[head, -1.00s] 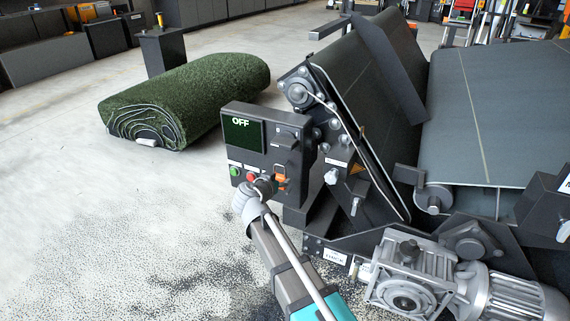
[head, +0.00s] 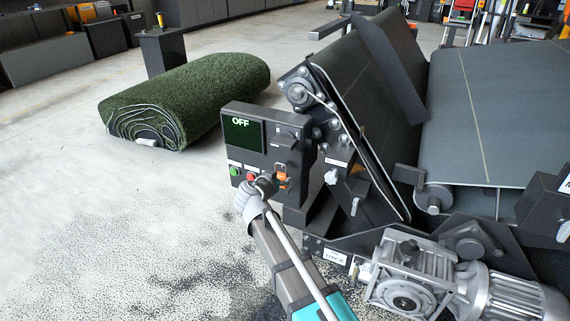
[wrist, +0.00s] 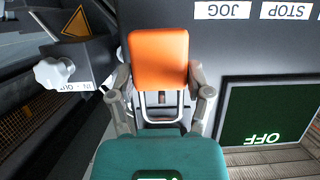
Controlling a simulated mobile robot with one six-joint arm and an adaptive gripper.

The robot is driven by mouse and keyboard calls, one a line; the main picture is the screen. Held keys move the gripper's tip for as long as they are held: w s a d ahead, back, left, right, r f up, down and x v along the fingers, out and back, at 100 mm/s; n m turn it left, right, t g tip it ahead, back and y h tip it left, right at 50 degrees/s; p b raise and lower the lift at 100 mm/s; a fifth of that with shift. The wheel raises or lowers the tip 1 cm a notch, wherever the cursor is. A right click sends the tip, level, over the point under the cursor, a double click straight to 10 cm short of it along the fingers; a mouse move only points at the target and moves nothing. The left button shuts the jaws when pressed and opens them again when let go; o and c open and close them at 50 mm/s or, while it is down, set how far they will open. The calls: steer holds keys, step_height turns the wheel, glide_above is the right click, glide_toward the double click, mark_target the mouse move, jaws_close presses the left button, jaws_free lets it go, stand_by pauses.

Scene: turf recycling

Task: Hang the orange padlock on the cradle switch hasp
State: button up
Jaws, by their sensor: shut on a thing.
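The orange padlock (wrist: 158,58) is held between the two grey fingers of my gripper (wrist: 160,92) in the wrist view. Its metal shackle (wrist: 146,102) shows below the orange body, in front of the dark control panel. In the head view the padlock (head: 281,172) is a small orange patch at the panel's lower right, and my gripper (head: 268,187) is just left of it. The control box (head: 267,150) has a display reading OFF. The cradle switch hasp is not clearly made out. I cannot tell whether the shackle passes through it.
A green (head: 234,171) and a red button (head: 250,177) sit left of my gripper on the box. A white knob (head: 331,177) and the inclined belt (head: 362,110) stand close on the right. A turf roll (head: 190,100) lies behind left; the floor in front is open.

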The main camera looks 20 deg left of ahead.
steer(key=shift+w+f, duration=0.1)
steer(key=shift+w, duration=0.65)
stand_by(0.6)
steer(key=shift+w+d+f+b, duration=0.1)
steer(key=shift+w+f+b, duration=0.2)
steer(key=shift+w+b, duration=0.15)
stand_by(0.7)
steer(key=shift+w+f, duration=0.2)
steer(key=shift+f, duration=0.1)
stand_by(1.3)
steer(key=o, duration=1.2)
steer(key=shift+r, duration=0.15)
steer(key=shift+s+r, duration=0.3)
steer(key=shift+r, duration=0.05)
steer(key=shift+s+f+p+v, duration=0.1)
steer(key=shift+f+p+v, duration=0.2)
steer(key=shift+v, duration=1.2)
steer(key=shift+s+f+p+v, duration=0.2)
steer(key=shift+f+v, duration=0.2)
steer(key=shift+v, duration=1.15)
steer(key=shift+s+f+p+v, duration=0.1)
steer(key=shift+f+p+v, duration=0.2)
steer(key=shift+v, duration=1.2)
